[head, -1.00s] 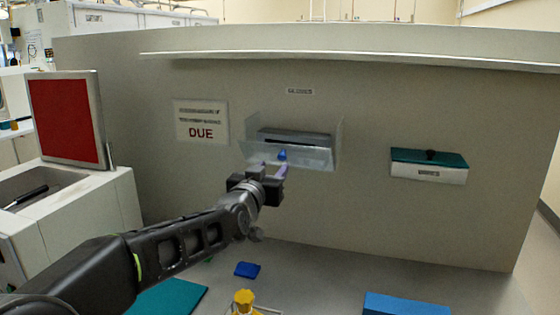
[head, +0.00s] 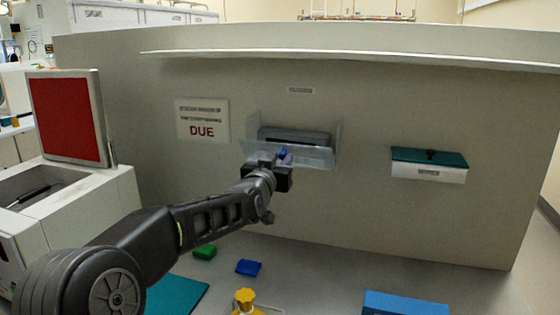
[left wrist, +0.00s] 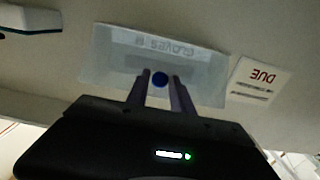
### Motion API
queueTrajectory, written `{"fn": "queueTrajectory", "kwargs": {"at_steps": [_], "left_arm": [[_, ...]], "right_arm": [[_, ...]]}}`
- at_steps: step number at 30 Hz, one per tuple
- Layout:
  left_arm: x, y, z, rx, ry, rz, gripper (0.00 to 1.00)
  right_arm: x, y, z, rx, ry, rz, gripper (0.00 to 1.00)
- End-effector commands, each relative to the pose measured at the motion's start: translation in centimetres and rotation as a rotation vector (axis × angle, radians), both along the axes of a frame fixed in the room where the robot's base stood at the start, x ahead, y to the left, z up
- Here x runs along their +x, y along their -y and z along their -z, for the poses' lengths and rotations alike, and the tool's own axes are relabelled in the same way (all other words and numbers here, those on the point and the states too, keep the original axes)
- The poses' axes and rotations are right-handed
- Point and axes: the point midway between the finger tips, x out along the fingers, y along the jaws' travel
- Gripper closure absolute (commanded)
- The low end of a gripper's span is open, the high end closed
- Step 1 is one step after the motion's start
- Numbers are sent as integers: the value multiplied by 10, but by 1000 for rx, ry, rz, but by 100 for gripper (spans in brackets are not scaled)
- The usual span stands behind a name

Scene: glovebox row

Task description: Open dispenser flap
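The dispenser flap (head: 315,157) is a clear, see-through panel on the front of the grey glove dispenser (head: 296,138) on the wall. It appears closed and also shows in the left wrist view (left wrist: 105,65). My left gripper (head: 284,160) is at the flap's lower left part. In the left wrist view, its two fingers (left wrist: 160,84) stand apart with the knob between their tips. I cannot make out firm contact. My right gripper is out of view.
A teal-lidded white box (head: 428,174) is on the wall to the right. A DUE sign (head: 202,121) is left of the dispenser. A red panel (head: 66,118) stands at the left. A blue block (head: 249,267), a green block (head: 204,252) and a yellow-topped item (head: 244,298) are on the counter below.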

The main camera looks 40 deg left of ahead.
Motion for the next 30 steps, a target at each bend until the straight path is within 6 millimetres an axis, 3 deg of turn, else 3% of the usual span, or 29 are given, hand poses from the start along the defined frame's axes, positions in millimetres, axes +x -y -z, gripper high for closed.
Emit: {"fn": "queueTrajectory", "kwargs": {"at_steps": [9,30], "left_arm": [[0,0,0,0,0,0,99],[0,0,0,0,0,0,100]], "right_arm": [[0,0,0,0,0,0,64],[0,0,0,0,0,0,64]]}}
